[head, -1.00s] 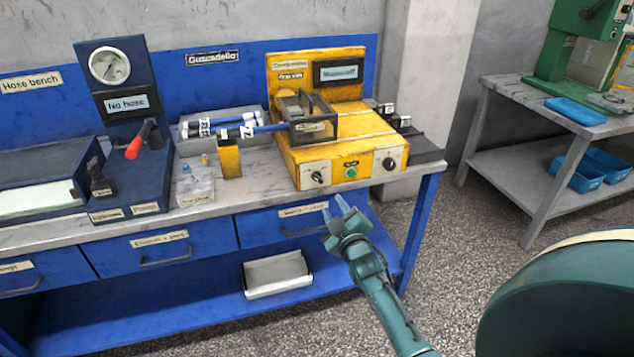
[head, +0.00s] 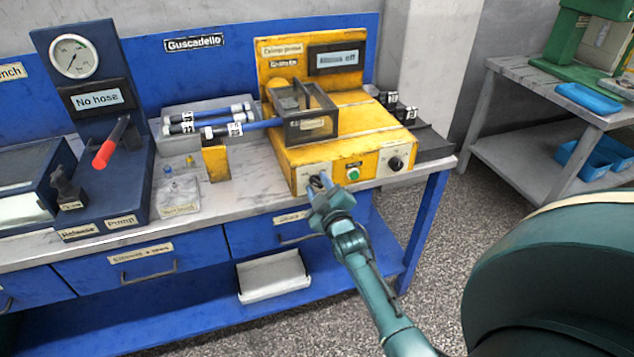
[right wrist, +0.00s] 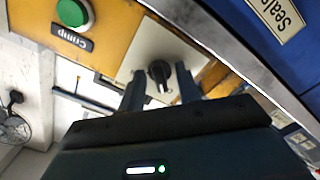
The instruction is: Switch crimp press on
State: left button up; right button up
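The yellow crimp press (head: 345,135) stands on the blue bench, with a display (head: 338,58) that seems to read "Mains off". Its front has a left black rotary knob (head: 316,181), a green button (head: 352,173) and a right black knob (head: 396,163). My right gripper (head: 326,188) is at the left knob and partly hides it. In the right wrist view, the knob (right wrist: 160,74) on its pale plate shows between the two open fingers of my right gripper (right wrist: 159,82); I see a gap on each side. My left gripper is not in view.
A blue hose (head: 245,127) runs into the press's guard from the left, over a yellow support (head: 216,162). The pump with gauge (head: 73,56) and red lever (head: 111,142) stands left. Drawers (head: 280,231) lie below the bench top. A green machine (head: 590,45) stands right.

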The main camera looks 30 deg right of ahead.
jog(key=shift+s, duration=0.1)
jog(key=shift+c, duration=0.5)
jog(key=c, duration=0.6)
